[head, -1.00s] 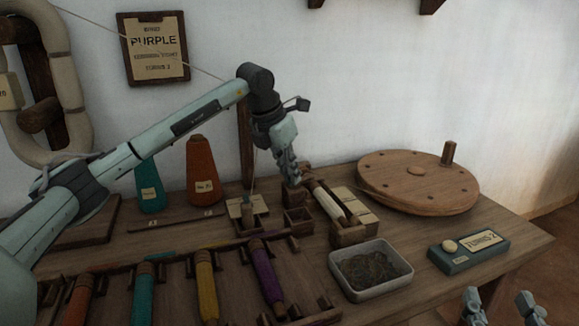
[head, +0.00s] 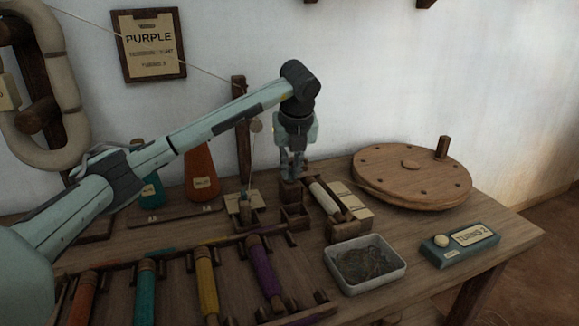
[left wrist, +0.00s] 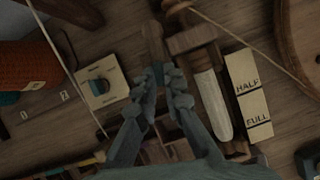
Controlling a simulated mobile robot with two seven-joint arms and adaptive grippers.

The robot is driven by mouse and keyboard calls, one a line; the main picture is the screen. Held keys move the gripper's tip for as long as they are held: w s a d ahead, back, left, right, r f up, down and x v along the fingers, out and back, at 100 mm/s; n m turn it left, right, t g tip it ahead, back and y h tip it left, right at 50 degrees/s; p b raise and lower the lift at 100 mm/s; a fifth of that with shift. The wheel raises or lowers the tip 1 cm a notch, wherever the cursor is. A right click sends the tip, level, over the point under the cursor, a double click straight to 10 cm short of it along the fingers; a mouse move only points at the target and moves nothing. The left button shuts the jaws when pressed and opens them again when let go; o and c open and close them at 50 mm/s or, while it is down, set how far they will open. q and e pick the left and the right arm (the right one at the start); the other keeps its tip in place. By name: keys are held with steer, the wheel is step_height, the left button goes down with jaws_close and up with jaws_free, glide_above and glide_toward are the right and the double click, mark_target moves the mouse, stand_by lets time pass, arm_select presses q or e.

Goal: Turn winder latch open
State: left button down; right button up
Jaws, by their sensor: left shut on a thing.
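My left gripper (head: 291,172) points straight down beside the winder (head: 347,217), which carries a white-wound bobbin (head: 325,197). In the left wrist view the gripper (left wrist: 160,78) is shut on a brown wooden bar, the winder latch (left wrist: 153,42), left of the white bobbin (left wrist: 212,105). The fingers hide the latch's lower part, so its exact angle is hard to tell. A pale card marked HALF and FULL (left wrist: 247,95) lies right of the bobbin. My right gripper is not in view.
A tray of dark bits (head: 340,270), a TURNS 2 box (head: 465,244) and a round wooden disc with a peg (head: 400,180) stand to the right. Colored bobbins (head: 207,285) lie in a rack in front. An orange cone (head: 200,170) stands behind.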

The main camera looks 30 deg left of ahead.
arm_select(q)
steer(key=shift+n+g+y, duration=0.3)
steer(key=shift+n+y, duration=0.1)
steer(key=shift+n, duration=0.8)
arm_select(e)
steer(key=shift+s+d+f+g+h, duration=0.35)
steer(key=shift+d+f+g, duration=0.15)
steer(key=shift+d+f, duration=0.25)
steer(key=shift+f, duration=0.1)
arm_select(q)
steer(key=c, duration=1.6)
jaws_free()
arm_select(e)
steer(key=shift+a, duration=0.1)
arm_select(q)
steer(key=v, duration=1.2)
steer(key=shift+w, duration=0.1)
